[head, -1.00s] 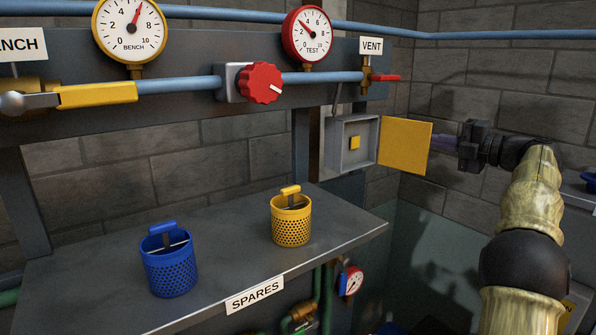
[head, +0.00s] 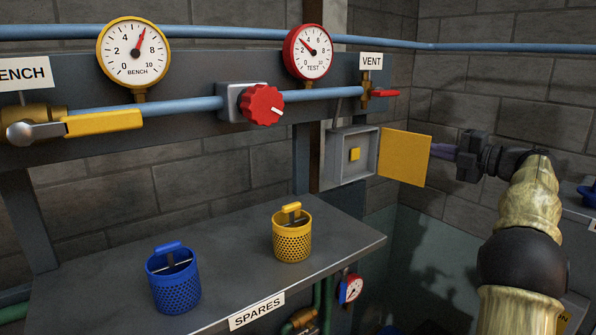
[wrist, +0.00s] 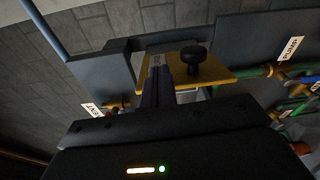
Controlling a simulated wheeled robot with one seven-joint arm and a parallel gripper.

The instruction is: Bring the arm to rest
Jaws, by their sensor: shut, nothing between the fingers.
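My gripper (head: 443,151) is at the right of the head view, pointing left, with its fingers together and empty. Its tips are close to the yellow door (head: 405,157) of a small grey box (head: 352,155); part of the fingertips is hidden behind the door's edge, and I cannot tell whether they touch. The door stands open, showing a yellow block inside the box. In the wrist view, the shut fingers (wrist: 157,85) lie in front of the yellow door (wrist: 215,76), beside its black knob (wrist: 194,58).
A blue basket (head: 173,282) and a yellow basket (head: 292,238) stand on the SPARES shelf (head: 225,245). Above are the bench gauge (head: 133,52), test gauge (head: 308,51), red knob (head: 262,105), yellow-handled valve (head: 103,123) and red vent handle (head: 385,93). A brick wall is behind.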

